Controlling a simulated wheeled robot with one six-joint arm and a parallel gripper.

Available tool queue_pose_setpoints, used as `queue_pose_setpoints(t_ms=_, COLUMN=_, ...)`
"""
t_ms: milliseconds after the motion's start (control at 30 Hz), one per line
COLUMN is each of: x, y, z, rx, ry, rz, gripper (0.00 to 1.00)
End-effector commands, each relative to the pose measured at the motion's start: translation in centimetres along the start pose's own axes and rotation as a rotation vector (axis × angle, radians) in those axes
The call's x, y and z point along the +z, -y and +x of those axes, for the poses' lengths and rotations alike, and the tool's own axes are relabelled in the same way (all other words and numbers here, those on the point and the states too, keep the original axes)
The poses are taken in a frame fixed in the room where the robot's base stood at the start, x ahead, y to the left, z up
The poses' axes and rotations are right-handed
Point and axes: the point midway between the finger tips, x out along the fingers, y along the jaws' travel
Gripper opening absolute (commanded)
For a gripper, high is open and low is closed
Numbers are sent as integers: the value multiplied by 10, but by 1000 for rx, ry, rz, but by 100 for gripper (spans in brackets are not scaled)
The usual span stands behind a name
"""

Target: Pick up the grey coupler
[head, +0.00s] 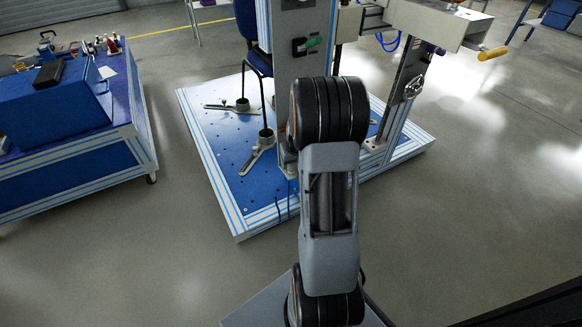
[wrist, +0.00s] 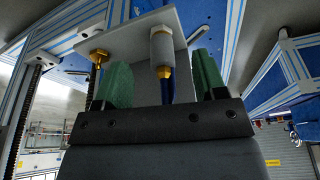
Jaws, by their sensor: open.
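In the wrist view, the grey coupler (wrist: 162,48) is a pale grey cylinder with a brass end and a blue hose below it. It is at a light grey plate (wrist: 140,35). My gripper (wrist: 160,62) is open, with green fingers on either side of the coupler in the picture. A gap shows on each side, and neither finger appears to touch it. How deep the coupler sits between the fingers I cannot tell. In the head view my own arm covers the middle, and neither gripper nor coupler can be made out.
A brass fitting (wrist: 98,55) sits at the plate's left, near the left finger. In the head view, a test rig stands on a blue base plate (head: 225,150). A blue-topped cart (head: 75,180) with tools is at left. Grey floor is open between them.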

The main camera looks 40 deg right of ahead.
Motion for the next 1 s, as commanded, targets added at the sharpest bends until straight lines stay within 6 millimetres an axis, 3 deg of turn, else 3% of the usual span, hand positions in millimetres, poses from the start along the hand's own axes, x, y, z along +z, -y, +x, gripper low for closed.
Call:
queue_pose_setpoints(t_ms=233, x=-20, y=0, z=6, rx=0, ry=0, rz=1, gripper=65)
queue_pose_setpoints(t_ms=467, x=-20, y=0, z=15, rx=0, ry=1, rz=1, gripper=65)
queue_pose_setpoints(t_ms=800, x=-20, y=0, z=56, rx=0, ry=1, rz=0, gripper=65)
queue_pose_setpoints(t_ms=1000, x=-21, y=0, z=56, rx=1, ry=0, rz=0, gripper=65)
